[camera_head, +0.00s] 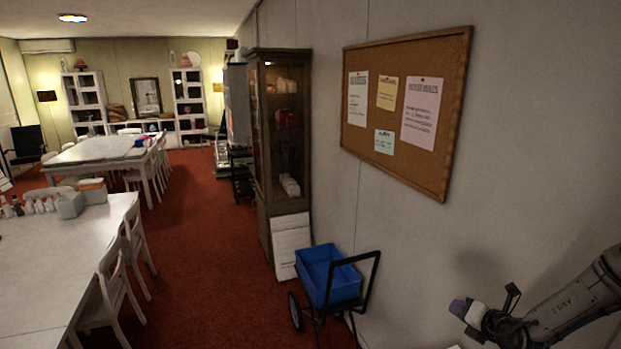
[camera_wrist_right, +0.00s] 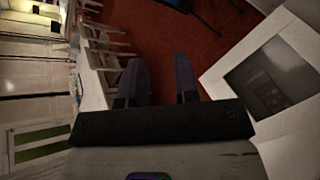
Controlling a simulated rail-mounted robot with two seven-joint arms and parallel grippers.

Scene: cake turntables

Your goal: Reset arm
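My right arm (camera_head: 565,308) comes in at the lower right corner of the head view, near the wall. My right gripper (camera_head: 457,307) points left with its purple-grey fingertips. In the right wrist view the two fingers of the right gripper (camera_wrist_right: 158,72) stand apart with nothing between them. Red carpet and white chairs show beyond them. My left gripper and left arm are not in view.
A blue cart (camera_head: 325,277) with a black handle stands by the wall, left of my right gripper. A tall glass cabinet (camera_head: 283,140) is behind it. A white table (camera_head: 55,255) with chairs is at left. The red carpet (camera_head: 205,290) between is clear.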

